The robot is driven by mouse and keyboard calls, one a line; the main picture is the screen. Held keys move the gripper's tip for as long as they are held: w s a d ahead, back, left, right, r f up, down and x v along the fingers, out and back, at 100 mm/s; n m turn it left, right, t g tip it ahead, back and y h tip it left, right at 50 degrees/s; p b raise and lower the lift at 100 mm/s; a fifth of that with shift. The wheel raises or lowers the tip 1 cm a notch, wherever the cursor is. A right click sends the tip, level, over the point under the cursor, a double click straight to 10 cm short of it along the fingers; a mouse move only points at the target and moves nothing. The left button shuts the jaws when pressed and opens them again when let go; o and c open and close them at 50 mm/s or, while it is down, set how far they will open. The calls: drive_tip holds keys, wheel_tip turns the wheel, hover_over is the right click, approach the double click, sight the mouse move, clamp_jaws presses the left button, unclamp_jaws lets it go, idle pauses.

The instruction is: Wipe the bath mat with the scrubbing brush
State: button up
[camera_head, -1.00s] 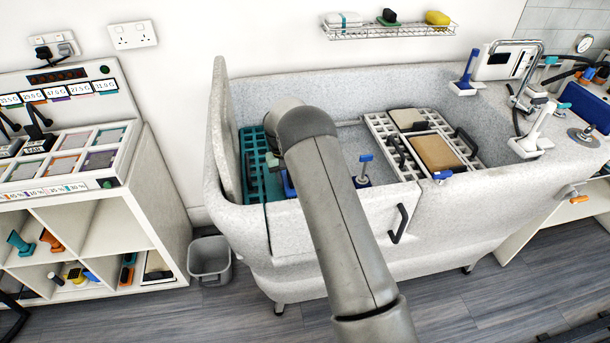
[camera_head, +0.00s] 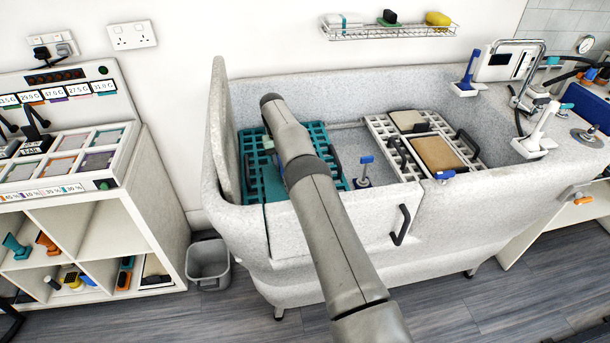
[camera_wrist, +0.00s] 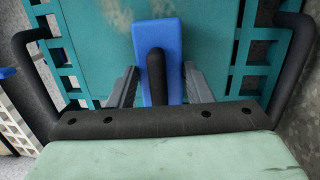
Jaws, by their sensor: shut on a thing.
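In the wrist view, the scrubbing brush is a blue block (camera_wrist: 174,38) with a black upright handle. My gripper (camera_wrist: 160,78) has its grey fingers on either side of it, shut on the brush. Behind the brush lies a flat teal mat (camera_wrist: 108,48) with pale, brownish smears near the top. The brush is over the mat; I cannot tell whether they touch. In the head view, part of the mat (camera_head: 275,184) shows on a teal grid rack (camera_head: 325,137) at the left of the tub.
The grey tub (camera_head: 345,85) has a tall left wall close to the rack. A small blue-topped tool (camera_head: 364,172) stands right of the teal rack. A white grid rack (camera_head: 384,128) holds a brown pad (camera_head: 437,153). A grey bin (camera_head: 208,260) stands below left.

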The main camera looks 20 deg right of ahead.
drive_tip(key=shift+w+r+p, duration=0.1)
drive_tip(key=shift+r+p, duration=2.6)
drive_tip(key=shift+r, duration=1.1)
drive_tip(key=shift+d, duration=0.1)
